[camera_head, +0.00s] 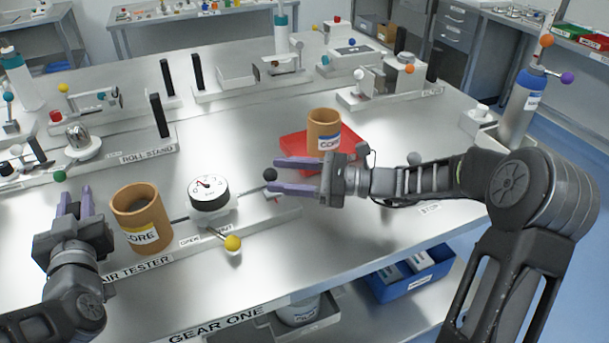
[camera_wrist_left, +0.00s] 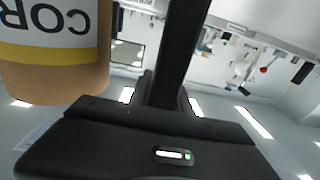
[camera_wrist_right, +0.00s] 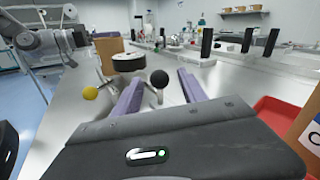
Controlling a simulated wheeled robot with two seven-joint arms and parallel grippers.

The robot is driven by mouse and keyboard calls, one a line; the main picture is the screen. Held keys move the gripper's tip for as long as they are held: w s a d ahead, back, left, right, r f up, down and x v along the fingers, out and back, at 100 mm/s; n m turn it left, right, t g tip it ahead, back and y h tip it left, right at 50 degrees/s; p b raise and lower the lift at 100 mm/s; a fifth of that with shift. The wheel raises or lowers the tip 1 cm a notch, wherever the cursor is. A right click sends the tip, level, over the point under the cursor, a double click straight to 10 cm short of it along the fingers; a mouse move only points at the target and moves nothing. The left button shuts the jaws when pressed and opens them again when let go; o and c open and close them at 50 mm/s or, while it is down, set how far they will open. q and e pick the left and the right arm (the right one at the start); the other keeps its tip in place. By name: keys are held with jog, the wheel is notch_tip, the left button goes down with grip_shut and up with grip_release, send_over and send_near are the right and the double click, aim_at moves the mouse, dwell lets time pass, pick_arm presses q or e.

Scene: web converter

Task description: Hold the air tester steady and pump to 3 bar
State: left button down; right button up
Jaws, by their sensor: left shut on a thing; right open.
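The air tester has a round white gauge (camera_head: 208,192), a brown core (camera_head: 141,218) to its left, a yellow ball knob (camera_head: 232,243) in front and a black ball knob (camera_head: 270,174) to its right. The gauge reading is too small to tell. My left gripper (camera_head: 78,200) is left of the core. It is shut on what looks like a black post (camera_wrist_left: 180,50), mostly hidden in the head view. The core fills the left wrist view's upper left. My right gripper (camera_head: 274,175) is open, its purple fingertips on either side of the black knob (camera_wrist_right: 159,78).
A red tray (camera_head: 295,145) with a second core (camera_head: 324,128) stands behind my right gripper. The roll stand (camera_head: 120,160) is behind my left gripper. A blue bin (camera_head: 425,285) sits below the table's front edge. The tabletop right of the tray is fairly clear.

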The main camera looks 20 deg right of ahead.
jog(key=v, duration=1.1)
jog(key=shift+s+d, duration=0.25)
jog(key=shift+d, duration=0.05)
jog(key=shift+c, duration=0.3)
dwell(0.8)
